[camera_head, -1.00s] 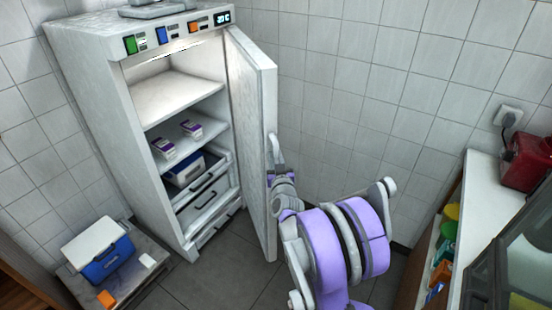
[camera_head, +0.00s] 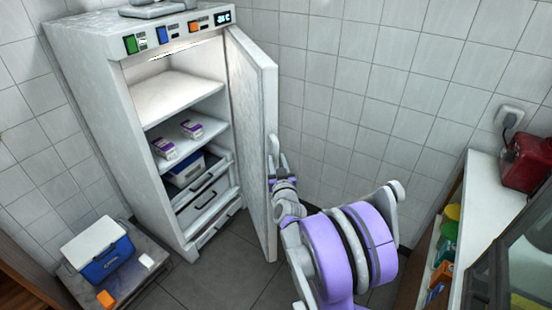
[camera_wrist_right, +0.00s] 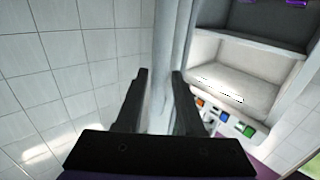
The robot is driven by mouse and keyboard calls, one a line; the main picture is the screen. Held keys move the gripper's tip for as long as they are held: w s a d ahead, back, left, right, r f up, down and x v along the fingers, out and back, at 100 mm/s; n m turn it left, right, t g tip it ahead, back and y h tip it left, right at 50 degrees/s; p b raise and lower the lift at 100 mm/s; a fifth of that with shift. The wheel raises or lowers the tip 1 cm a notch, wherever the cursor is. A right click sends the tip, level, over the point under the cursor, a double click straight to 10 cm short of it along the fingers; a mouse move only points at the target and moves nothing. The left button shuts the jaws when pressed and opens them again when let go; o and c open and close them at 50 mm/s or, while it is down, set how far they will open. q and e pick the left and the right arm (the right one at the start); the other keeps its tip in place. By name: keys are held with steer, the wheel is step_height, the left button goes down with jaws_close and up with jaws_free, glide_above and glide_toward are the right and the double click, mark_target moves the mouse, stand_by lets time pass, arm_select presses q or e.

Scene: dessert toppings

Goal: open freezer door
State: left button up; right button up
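The white freezer (camera_head: 104,98) stands at the left in the head view. Its door (camera_head: 256,135) is swung wide open to the right, so the shelves inside show. The door handle (camera_head: 272,145) is on the door's outer side, near the free edge. My right gripper (camera_head: 279,171) is at this handle. In the right wrist view, the dark fingers of my right gripper (camera_wrist_right: 160,73) are apart, with white door or handle surface between them. Firm contact cannot be made out. The freezer's inside (camera_wrist_right: 235,75) also shows there. My left gripper is not in view.
A blue cooler box (camera_head: 104,261) with a white lid sits on a low grey stand at bottom left. A counter with a red container (camera_head: 528,163) is at the right. Tiled walls are behind the door. Grey floor (camera_head: 222,285) is clear before the freezer.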

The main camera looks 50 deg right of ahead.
steer(key=v, duration=0.9)
steer(key=shift+b, duration=0.4)
steer(key=shift+w, duration=0.1)
steer(key=shift+c, duration=0.2)
